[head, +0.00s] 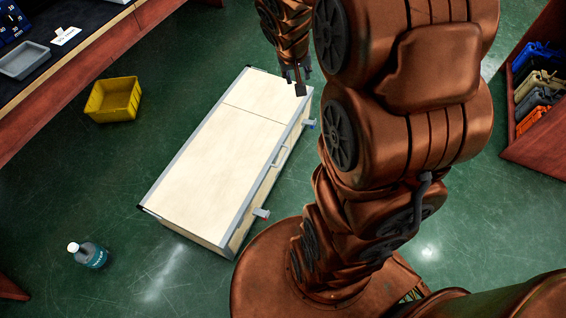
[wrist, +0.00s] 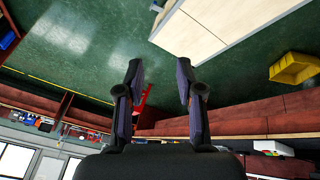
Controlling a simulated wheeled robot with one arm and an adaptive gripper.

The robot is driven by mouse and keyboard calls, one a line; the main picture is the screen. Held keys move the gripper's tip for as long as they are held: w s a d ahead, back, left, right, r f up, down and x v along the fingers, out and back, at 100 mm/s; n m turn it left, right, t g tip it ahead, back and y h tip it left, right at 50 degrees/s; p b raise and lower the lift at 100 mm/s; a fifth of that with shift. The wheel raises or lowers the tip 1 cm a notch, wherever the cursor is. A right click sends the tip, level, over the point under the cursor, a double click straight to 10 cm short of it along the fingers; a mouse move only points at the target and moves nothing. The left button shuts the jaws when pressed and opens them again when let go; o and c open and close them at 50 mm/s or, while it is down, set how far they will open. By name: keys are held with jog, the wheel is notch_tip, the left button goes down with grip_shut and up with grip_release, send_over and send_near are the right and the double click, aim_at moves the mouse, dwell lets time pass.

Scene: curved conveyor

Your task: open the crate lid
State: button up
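The crate (head: 206,165) is a long pale wooden box with grey metal edging, lying on the green floor. Its lid (head: 215,150) lies flat and looks closed, with a seam across it towards the far end. Two grey latches, one near (head: 261,213) and one far (head: 309,123), stick out from its right side, with a handle (head: 281,156) between them. My gripper (head: 299,86) hangs by the far right corner of the crate. In the wrist view the crate (wrist: 225,25) is at the top, beyond my gripper (wrist: 160,78), whose fingers are apart with nothing between them.
A yellow bin (head: 113,100) and a bottle (head: 88,254) stand on the floor left of the crate. A workbench (head: 75,70) runs along the upper left. A shelf (head: 540,140) with coloured cases stands at the right. Floor around the crate is mostly clear.

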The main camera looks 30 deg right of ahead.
jog(key=w+d+f+m+t+y+b, duration=0.15)
jog(key=w+d+f+b, duration=0.3)
jog(key=f, duration=0.45)
jog(key=w+d+f+t+b, duration=0.25)
jog(key=w+d+f, duration=0.35)
jog(key=f, duration=0.4)
jog(key=w+d+f+m+t+y+b, duration=0.1)
jog(key=w+d+f+b, duration=0.4)
jog(key=f, duration=0.4)
jog(key=m+t+y+b, duration=0.55)
jog(key=y+b, duration=0.35)
jog(key=b, duration=0.4)
send_near(283, 158)
jog(key=w+f+n, duration=0.1)
jog(key=w, duration=0.1)
jog(key=shift+a+b+x, duration=0.25)
jog(key=shift+b+x, duration=0.55)
jog(key=shift+x, duration=3.35)
jog(key=shift+s, duration=0.2)
grip_shut()
